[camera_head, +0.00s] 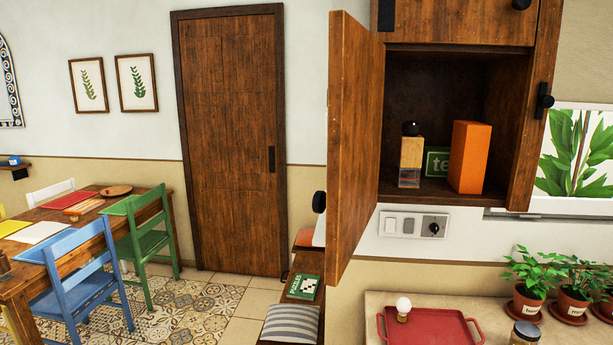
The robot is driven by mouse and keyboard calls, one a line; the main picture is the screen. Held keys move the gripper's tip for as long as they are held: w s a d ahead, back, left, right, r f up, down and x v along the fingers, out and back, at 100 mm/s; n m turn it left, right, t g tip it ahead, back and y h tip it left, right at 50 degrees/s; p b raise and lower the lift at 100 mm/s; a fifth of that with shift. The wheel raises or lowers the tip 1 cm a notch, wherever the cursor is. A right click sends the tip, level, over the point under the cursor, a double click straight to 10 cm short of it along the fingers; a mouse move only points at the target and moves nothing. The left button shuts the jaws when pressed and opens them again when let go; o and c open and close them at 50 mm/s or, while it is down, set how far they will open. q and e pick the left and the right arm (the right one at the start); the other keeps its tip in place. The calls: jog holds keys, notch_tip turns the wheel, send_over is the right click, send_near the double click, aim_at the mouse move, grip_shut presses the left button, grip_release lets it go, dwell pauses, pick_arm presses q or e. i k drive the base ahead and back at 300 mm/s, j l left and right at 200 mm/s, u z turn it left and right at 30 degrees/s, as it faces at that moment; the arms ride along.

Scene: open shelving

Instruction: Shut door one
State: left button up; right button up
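A wooden wall cabinet (521,160) at the upper right has its brown wooden door (355,140) standing wide open. The door is hinged on the cabinet's left side and sticks out toward me, seen at a steep angle. Inside the compartment stand an orange box (470,157), a jar with a black ball-shaped top (411,152) and a green box (438,162) behind them. No label on the cabinet door is visible. Neither of my grippers is in view.
Below the cabinet, a counter holds a red tray (432,328), a jar (524,334) and several potted plants (528,290). A shut room door (230,140) stands at the back. A dining table (35,215) with chairs is at the left.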

aim_at(358, 60)
jog(key=i+j+z, duration=0.2)
jog(key=z, duration=0.15)
jog(key=i+j+z, duration=0.15)
jog(key=j+z, duration=0.2)
jog(key=i+j+z, duration=0.1)
jog(key=j+z, duration=0.65)
jog(key=i+j, duration=0.05)
jog(key=j, duration=0.05)
